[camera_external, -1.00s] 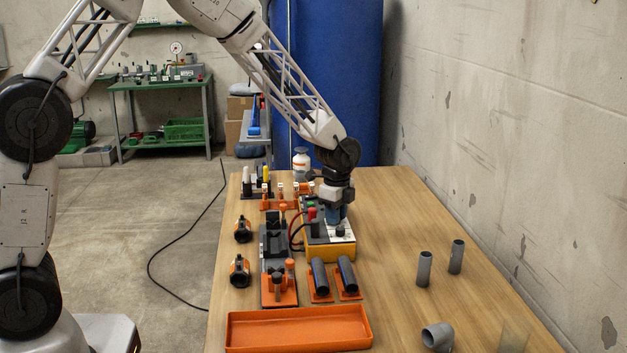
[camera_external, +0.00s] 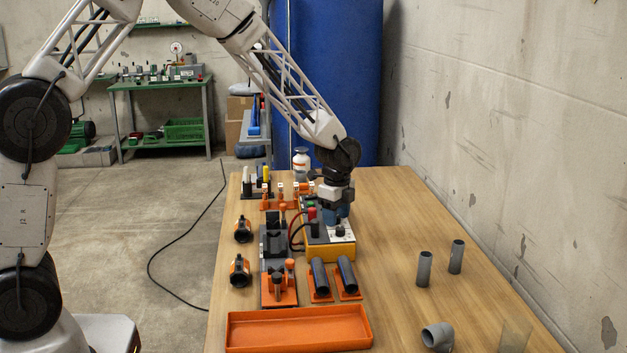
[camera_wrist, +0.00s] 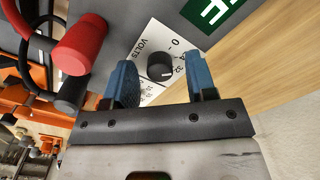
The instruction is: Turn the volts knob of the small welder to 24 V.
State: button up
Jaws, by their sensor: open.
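The small welder (camera_external: 318,252) is a yellow and grey box on the table, with a white scale panel on top. In the wrist view its black volts knob (camera_wrist: 160,66) stands on the white panel (camera_wrist: 150,42), beside the word VOLTS and printed numbers, among them 0 and 32. I cannot tell exactly where its mark points. My gripper (camera_wrist: 162,80) is open, its two blue fingers either side of the knob with gaps. In the external view my gripper (camera_external: 335,212) is over the welder and hides part of its top.
Two dark pipes (camera_external: 347,272) on orange holders and an orange tray (camera_external: 300,311) are nearer the camera. Grey pipe pieces (camera_external: 425,268) stand on the otherwise clear right side.

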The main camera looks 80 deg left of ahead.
jog(key=shift+r, duration=0.15)
jog(key=shift+r, duration=3.75)
